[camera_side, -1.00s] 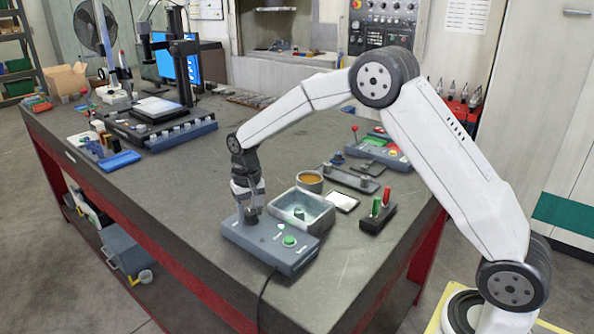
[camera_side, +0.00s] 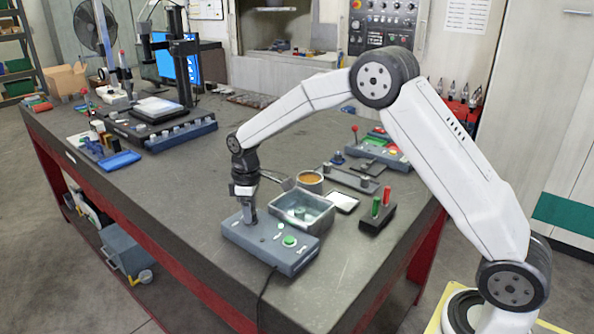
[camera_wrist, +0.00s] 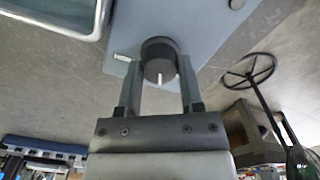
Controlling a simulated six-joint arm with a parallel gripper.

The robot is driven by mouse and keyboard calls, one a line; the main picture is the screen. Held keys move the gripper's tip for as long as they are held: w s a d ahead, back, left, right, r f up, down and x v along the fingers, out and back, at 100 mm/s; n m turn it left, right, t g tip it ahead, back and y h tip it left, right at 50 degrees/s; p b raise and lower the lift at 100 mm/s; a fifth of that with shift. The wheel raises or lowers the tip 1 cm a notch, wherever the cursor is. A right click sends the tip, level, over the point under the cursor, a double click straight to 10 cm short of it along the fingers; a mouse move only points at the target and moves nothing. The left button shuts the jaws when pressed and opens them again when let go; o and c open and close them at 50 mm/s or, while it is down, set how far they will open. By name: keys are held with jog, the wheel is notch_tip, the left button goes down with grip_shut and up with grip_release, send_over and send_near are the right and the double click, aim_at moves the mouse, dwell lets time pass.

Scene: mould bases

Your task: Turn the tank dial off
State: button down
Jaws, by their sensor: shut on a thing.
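The tank dial (camera_wrist: 158,50) is a dark round knob with a white mark on its face, on the grey control box (camera_side: 270,246). In the wrist view my gripper (camera_wrist: 160,75) has one finger on each side of the dial and is shut on it. The white mark points toward the gripper's palm, between the fingers. A small label (camera_wrist: 121,58) beside the dial is too small to read.
A green button (camera_side: 289,241) is on the box, right of my gripper. An open tank (camera_side: 303,210) with pale green liquid stands just behind. A round tan-topped pot (camera_side: 310,181) and a block with red and green handles (camera_side: 376,214) are near. Bare table lies left.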

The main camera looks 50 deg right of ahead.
jog(key=n, duration=0.6)
jog(key=shift+r+n, duration=0.1)
jog(key=shift+n, duration=0.3)
jog(key=shift+c, duration=1.2)
grip_release()
jog(key=shift+r, duration=3.85)
jog(key=s+f+m+t, duration=0.1)
jog(key=s+m, duration=0.3)
jog(key=s, duration=0.4)
jog(key=s+f+m, duration=0.4)
jog(key=s, duration=0.4)
jog(key=s+f+m+t, duration=0.1)
jog(key=s+f+m, duration=0.1)
jog(key=s+m, duration=0.3)
jog(key=shift+s+d+f+t, duration=0.15)
jog(key=shift+s+t, duration=0.15)
jog(key=shift+s, duration=1.4)
